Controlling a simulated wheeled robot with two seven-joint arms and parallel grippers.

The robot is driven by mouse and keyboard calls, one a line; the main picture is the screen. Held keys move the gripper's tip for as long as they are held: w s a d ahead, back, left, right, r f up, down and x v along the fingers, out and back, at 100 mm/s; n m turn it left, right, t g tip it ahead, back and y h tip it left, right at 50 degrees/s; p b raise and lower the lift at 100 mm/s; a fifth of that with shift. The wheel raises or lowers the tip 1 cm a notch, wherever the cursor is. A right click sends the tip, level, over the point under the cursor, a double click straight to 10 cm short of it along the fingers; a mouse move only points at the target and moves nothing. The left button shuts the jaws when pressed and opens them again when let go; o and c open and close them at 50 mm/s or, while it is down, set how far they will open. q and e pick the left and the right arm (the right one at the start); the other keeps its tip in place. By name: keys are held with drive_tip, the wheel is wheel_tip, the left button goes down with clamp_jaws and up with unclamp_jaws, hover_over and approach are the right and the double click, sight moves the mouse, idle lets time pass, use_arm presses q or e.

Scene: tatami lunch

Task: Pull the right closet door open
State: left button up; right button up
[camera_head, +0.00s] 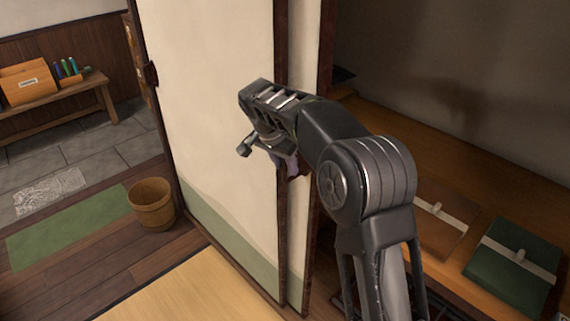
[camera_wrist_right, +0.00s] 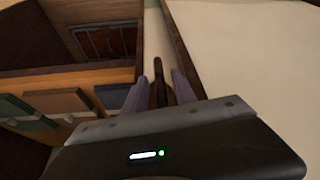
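The closet door panels stand side by side, overlapping: a cream panel with a green lower band (camera_head: 215,120) in front and a narrow strip of the panel behind it (camera_head: 302,60), both with dark brown edge frames. The closet is open to the right of them. My right gripper (camera_head: 287,165) is at the dark edge of the panels, its fingers partly hidden by my wrist. In the right wrist view my two grey fingers (camera_wrist_right: 158,82) stand apart on either side of a dark brown upright piece (camera_wrist_right: 158,92), with slim gaps showing. My left gripper is out of view.
Inside the closet, a wooden shelf holds a brown box (camera_head: 440,222) and a green box (camera_head: 512,268). A wooden bucket (camera_head: 152,203) stands on the floor left of the doors. A bench (camera_head: 60,112) with a wooden box is at far left.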

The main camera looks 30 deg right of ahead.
drive_tip(key=v, duration=0.7)
drive_tip(key=shift+a+r, duration=0.2)
drive_tip(key=shift+r, duration=0.15)
idle(0.5)
